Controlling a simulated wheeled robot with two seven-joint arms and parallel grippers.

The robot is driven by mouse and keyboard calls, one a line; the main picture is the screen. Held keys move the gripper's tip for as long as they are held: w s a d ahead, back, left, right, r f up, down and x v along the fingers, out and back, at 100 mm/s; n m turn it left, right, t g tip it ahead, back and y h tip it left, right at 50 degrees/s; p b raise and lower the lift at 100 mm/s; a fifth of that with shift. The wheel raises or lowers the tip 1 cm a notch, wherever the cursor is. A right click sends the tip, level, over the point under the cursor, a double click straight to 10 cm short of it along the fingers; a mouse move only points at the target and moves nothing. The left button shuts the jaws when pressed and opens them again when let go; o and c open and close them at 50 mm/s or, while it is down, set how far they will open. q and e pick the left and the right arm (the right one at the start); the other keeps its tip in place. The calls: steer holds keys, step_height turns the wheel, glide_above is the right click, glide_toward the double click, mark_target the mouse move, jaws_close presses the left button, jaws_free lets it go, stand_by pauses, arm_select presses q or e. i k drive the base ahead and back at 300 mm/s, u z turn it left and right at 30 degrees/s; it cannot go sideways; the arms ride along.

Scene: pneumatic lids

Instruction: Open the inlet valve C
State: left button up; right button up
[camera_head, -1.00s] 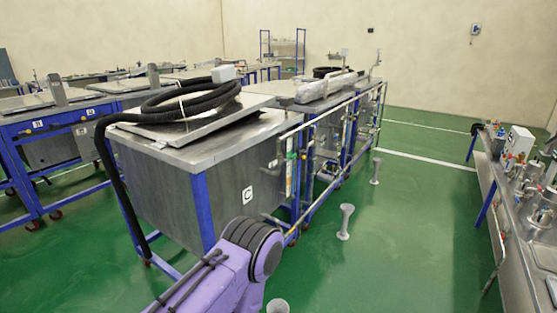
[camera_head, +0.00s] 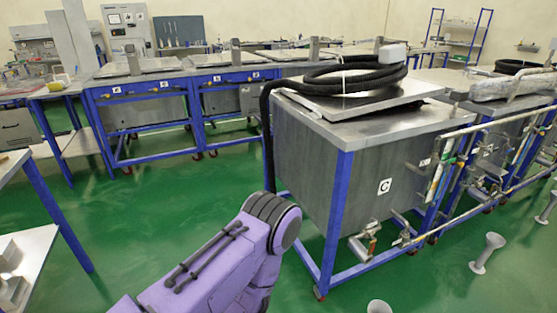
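A steel tank (camera_head: 320,175) in a blue frame carries a white label with the letter C (camera_head: 385,186) on its side. Below that label, low on the frame, is a metal valve with a reddish handle (camera_head: 371,240); a second fitting (camera_head: 404,233) sits just right of it. Whether either is open or shut is too small to tell. Pipes (camera_head: 447,165) run along the tank's right side. My purple arm comes in from the bottom left, in front of the tank's lower left, apart from the valve. Neither gripper shows in the view.
A black hose (camera_head: 330,82) lies coiled on the tank's lid and hangs down its left corner. Grey floor posts (camera_head: 486,253) stand at the lower right. A table (camera_head: 30,195) is at the left edge. Green floor (camera_head: 165,210) is clear between it and the tank.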

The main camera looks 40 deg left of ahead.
mark_target(451, 161)
steer(key=u, duration=0.75)
steer(key=k, duration=0.15)
steer(key=z, duration=0.75)
steer(key=i, duration=1.35)
steer(key=z, duration=0.7)
